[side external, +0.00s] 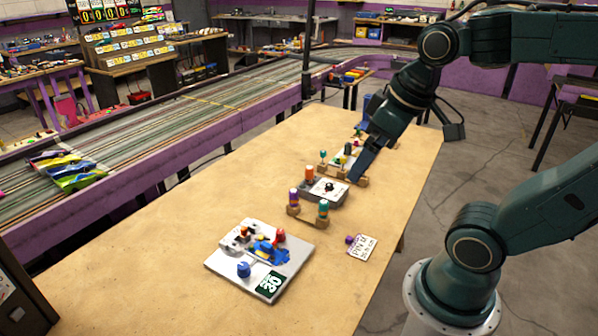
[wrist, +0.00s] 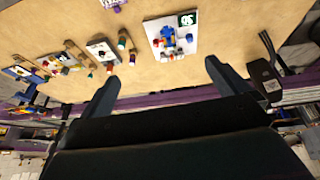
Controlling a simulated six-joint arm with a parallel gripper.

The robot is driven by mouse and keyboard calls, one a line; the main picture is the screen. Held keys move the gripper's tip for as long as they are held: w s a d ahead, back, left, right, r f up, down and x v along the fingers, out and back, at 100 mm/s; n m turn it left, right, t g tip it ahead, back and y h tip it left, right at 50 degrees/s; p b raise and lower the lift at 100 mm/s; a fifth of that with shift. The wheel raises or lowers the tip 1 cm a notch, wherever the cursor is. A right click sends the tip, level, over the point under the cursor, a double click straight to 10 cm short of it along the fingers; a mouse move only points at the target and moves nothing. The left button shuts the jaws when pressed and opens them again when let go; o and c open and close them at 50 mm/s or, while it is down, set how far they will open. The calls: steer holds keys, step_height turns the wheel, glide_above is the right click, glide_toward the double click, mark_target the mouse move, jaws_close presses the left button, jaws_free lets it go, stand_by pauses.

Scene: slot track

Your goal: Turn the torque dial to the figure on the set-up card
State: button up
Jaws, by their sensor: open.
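A grey box with a black dial (side external: 328,187) on its pale top stands mid-table. The box also shows in the wrist view (wrist: 102,51), where its dial figures are too small to read. A white card (side external: 362,247) with handwriting lies near the table's right edge; its lettering is small and I cannot read it surely. A card edge shows at the top of the wrist view (wrist: 112,4). My gripper (side external: 358,172) is behind the box in the side view. In the wrist view my gripper (wrist: 160,74) is open, with nothing between its fingers.
A white fixture plate (side external: 222,262) holds a blue car, red and blue knobs and a green "30" label. A wooden rack (side external: 308,214) with coloured-topped pegs stands between plate and box. Another rack (side external: 340,160) is behind the box. The near-left tabletop is clear.

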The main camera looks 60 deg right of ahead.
steer(key=shift+s+a+r+t+y, duration=0.15)
steer(key=shift+s+a+t, duration=0.1)
steer(key=shift+s+a, duration=0.35)
steer(key=shift+s+a+t+y, duration=0.15)
steer(key=shift+s+a+t, duration=0.15)
steer(key=shift+a, duration=0.5)
steer(key=c, duration=0.7)
steer(key=shift+w+d+r, duration=0.1)
steer(key=shift+w+r, duration=0.05)
steer(key=shift+w, duration=0.1)
steer(key=c, duration=0.3)
steer(key=shift+w+d+r, duration=0.1)
steer(key=shift+w, duration=0.25)
steer(key=shift+c, duration=1)
steer(key=w+d+f+n+g, duration=0.3)
steer(key=w+d+n, duration=0.5)
steer(key=w+d, duration=0.85)
steer(key=w+d+f+n+g, duration=0.1)
steer(key=w+d+f+n, duration=0.2)
steer(key=d+f, duration=0.5)
steer(key=w+d+f+n+g, duration=0.1)
steer(key=w+d+f+n, duration=0.2)
steer(key=d+f, duration=0.6)
steer(key=shift+w+d+n+g, duration=0.35)
steer(key=shift+d+n, duration=0.15)
